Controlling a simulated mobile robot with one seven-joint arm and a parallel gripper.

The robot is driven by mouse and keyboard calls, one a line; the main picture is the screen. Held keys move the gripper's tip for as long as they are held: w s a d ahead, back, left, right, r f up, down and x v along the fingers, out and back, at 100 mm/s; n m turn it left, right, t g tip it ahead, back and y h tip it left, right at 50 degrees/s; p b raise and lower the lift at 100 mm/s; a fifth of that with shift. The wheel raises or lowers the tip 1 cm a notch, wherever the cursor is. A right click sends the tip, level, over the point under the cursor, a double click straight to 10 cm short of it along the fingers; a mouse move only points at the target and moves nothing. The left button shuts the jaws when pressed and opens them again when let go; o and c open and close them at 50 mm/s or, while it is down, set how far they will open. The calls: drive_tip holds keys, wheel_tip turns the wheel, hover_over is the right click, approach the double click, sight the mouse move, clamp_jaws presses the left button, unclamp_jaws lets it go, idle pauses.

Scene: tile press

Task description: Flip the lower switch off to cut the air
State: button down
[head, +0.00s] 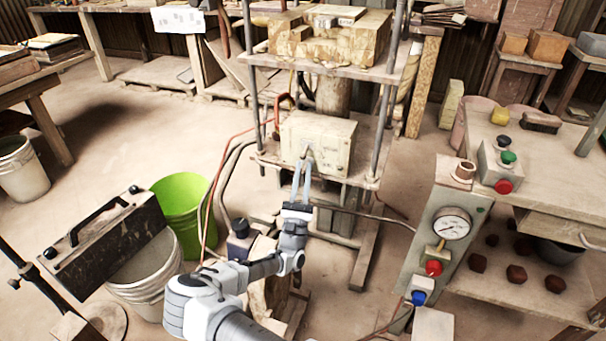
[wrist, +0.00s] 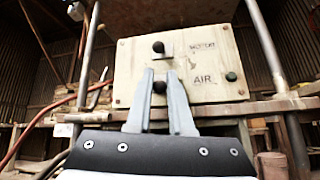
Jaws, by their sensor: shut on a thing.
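The pale switch box (head: 325,135) is mounted on the press frame, and it fills the middle of the wrist view (wrist: 208,70). Its upper switch (wrist: 158,47), a dark knob, sits level with the word MOTOR. The lower switch (wrist: 159,87), another dark knob, sits level with the word AIR. My gripper (wrist: 160,76) is at the box face, one finger on each side of the lower switch, shut on it. In the head view my gripper (head: 304,164) reaches the box front from below, and the lower switch is hard to make out there.
Press columns (head: 384,110) flank the box, and red and dark hoses (head: 212,190) hang at its left. A gauge panel (head: 440,240) with red and blue knobs stands right. A green bucket (head: 180,200) stands left. Open floor lies behind the bucket.

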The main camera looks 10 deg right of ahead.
drive_tip(key=c, duration=0.8)
unclamp_jaws()
drive_tip(key=shift+f, duration=0.1)
drive_tip(key=p+v, duration=0.1)
drive_tip(key=v, duration=1.6)
drive_tip(key=shift+s+a, duration=0.15)
